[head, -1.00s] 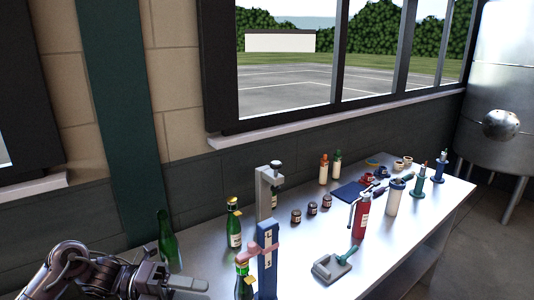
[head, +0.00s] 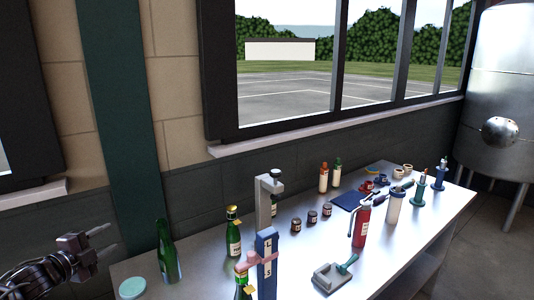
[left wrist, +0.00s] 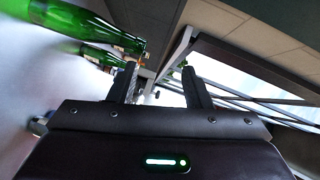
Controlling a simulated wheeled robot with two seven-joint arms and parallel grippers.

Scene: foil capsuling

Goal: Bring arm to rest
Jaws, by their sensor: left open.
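My left gripper (head: 88,242) is at the lower left of the head view, beyond the left end of the metal table (head: 200,265) and apart from everything on it. In the left wrist view its two fingers (left wrist: 160,85) stand apart with nothing between them. A green bottle without a label (head: 168,255) stands upright at the table's left end. A labelled green bottle (head: 233,235) stands to its right. Another green bottle (head: 241,287) stands partly hidden by the blue stand. Green bottles (left wrist: 85,22) also show at the upper left of the wrist view. My right gripper is not in view.
A pale green disc (head: 132,288) lies at the table's left corner. A blue stand with a pink clamp (head: 266,262), a grey post (head: 265,205), a red extinguisher-like bottle (head: 362,224) and a grey block with a handle (head: 334,275) stand along the table. Several small jars (head: 311,216) sit behind.

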